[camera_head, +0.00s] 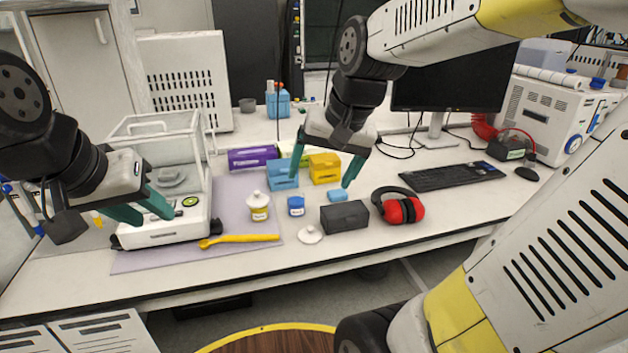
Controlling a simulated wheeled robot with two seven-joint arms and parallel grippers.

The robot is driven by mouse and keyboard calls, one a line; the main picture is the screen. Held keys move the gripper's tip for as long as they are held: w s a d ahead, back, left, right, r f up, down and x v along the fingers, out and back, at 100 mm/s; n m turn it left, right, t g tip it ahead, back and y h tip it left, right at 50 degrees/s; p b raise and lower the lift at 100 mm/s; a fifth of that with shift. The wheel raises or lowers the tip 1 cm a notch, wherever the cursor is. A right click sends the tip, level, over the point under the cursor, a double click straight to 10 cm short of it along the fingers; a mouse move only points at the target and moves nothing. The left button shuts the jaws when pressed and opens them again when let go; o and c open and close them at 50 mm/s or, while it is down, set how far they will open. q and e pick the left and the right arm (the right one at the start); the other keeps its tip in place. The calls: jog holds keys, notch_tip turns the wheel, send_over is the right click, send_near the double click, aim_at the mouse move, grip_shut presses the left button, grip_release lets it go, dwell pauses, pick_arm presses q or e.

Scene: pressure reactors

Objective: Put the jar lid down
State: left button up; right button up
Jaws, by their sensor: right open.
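A round white jar lid (310,234) with a small knob lies on the white table, left of a dark grey box. A white jar with a yellow label (259,207) stands on the grey-lilac mat; its top looks white and knobbed. A small blue-labelled jar (296,206) stands to its right. My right gripper (322,173) is open, with its teal fingers wide apart and nothing between them, above the table behind the lid. My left gripper (156,212) is open, its teal fingers apart in front of the balance; I see nothing held.
A balance with a glass case (165,232) stands at the left. A yellow spatula (238,239) lies on the mat (150,262). The dark grey box (344,217), red earmuffs (399,207), a blue box (282,175) and a yellow box (324,168) stand nearby. A keyboard (452,177) lies at the right.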

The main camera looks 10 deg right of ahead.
jog(key=s+n+t, duration=0.1)
jog(key=s+n, duration=0.2)
jog(key=s, duration=0.4)
jog(key=shift+a+r+t, duration=0.4)
jog(key=shift+r, duration=0.05)
